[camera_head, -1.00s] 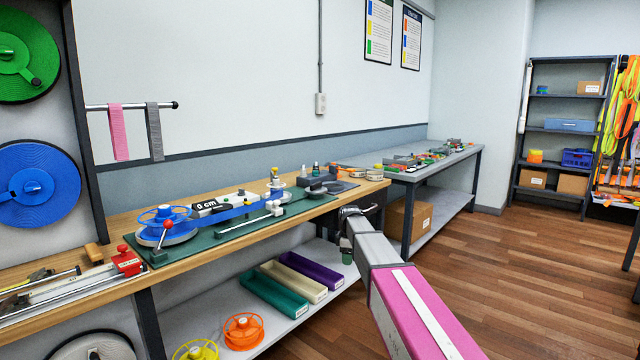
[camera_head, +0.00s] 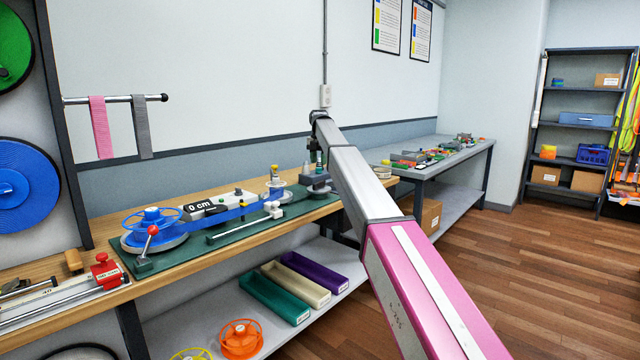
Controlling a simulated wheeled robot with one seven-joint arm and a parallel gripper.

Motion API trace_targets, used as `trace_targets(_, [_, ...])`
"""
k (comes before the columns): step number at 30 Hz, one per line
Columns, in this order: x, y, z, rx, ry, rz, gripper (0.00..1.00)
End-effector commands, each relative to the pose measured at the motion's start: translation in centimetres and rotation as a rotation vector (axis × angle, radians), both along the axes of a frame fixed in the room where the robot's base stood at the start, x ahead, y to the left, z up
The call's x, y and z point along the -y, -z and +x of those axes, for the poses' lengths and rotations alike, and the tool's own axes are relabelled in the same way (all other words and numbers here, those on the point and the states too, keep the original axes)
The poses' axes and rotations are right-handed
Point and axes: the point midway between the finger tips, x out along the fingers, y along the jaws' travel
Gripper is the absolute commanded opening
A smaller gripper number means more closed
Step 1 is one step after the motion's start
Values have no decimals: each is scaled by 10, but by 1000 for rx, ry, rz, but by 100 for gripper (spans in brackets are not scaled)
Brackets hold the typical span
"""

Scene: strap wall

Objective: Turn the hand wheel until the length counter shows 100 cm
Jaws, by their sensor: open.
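The length counter (camera_head: 200,206) sits on the bench rig and reads 0 cm. A blue spoked wheel (camera_head: 152,217) lies flat over a grey disc at the rig's left end. A grey round piece (camera_head: 317,190) is at the rig's right end, partly hidden by my arm's end; I cannot tell which of the two is the hand wheel. A blue strap (camera_head: 235,211) runs along the rig. My gripper (camera_head: 315,178) points down over the right end, small and dark in the picture. It is open, with nothing visibly held; whether it touches anything is unclear.
A red-knobbed lever (camera_head: 151,235) stands in front of the blue wheel. A white-and-red clamp tool (camera_head: 104,272) lies at the bench's left. Small bottles stand behind my gripper. Coloured trays (camera_head: 272,298) are on the shelf below. A second bench (camera_head: 440,155) stands behind.

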Motion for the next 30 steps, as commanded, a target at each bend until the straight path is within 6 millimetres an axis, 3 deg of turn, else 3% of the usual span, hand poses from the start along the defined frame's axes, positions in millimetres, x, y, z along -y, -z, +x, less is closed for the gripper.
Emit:
trace_targets(8, [1,32,-1,-1,3,0,43])
trace_targets(19, [1,94,-1,0,4,-1,43])
trace_targets(30, [1,106,0,1,4,0,43])
